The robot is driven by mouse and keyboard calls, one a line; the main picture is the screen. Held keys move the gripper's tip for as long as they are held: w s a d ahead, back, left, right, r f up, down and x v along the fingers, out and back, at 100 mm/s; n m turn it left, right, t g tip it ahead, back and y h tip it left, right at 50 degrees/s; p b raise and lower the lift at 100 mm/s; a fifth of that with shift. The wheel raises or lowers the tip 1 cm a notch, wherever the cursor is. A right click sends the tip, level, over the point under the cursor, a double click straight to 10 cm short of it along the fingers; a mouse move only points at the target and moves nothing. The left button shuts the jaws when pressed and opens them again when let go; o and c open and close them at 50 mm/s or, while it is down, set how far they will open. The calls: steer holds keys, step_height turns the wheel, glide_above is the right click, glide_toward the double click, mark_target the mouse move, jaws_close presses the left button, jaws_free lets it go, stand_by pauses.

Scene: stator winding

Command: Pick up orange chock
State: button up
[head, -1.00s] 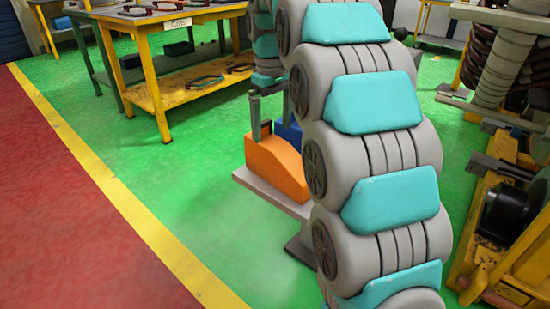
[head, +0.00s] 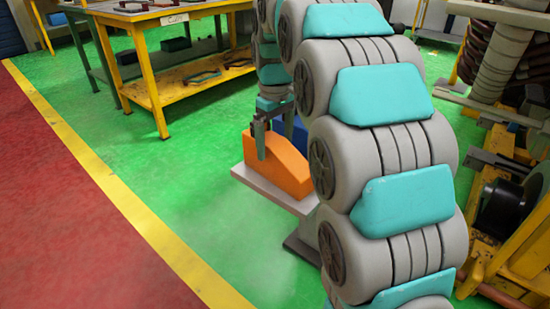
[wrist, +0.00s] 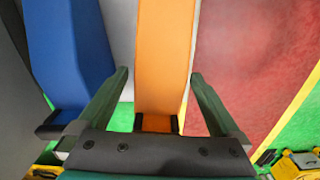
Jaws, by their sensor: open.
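The orange chock (head: 283,168) is a wedge-shaped block on a small grey stand (head: 262,190) in the head view. In the wrist view the orange chock (wrist: 163,60) runs up the middle of the picture. My gripper (head: 273,138) is open at the chock, with its fingers pointing down. In the wrist view my gripper (wrist: 157,82) has one finger on each side of the chock, with a gap at each side. My arm hides part of the stand and the chock's right end in the head view.
A blue chock (wrist: 72,55) stands beside the orange one, close to my left finger in the wrist view. A yellow workbench (head: 150,82) is at the back left. Yellow machinery (head: 490,262) stands at the right. The green floor (head: 130,160) to the left is clear.

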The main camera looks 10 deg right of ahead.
steer(key=shift+f, duration=0.9)
steer(key=shift+c, duration=0.4)
steer(key=c, duration=1.4)
steer(key=shift+r, duration=0.1)
steer(key=shift+r, duration=1.8)
steer(key=s+d+r+b, duration=0.1)
steer(key=s+b, duration=0.1)
steer(key=s, duration=1.4)
steer(key=shift+d+r, duration=0.15)
steer(key=shift+d, duration=0.15)
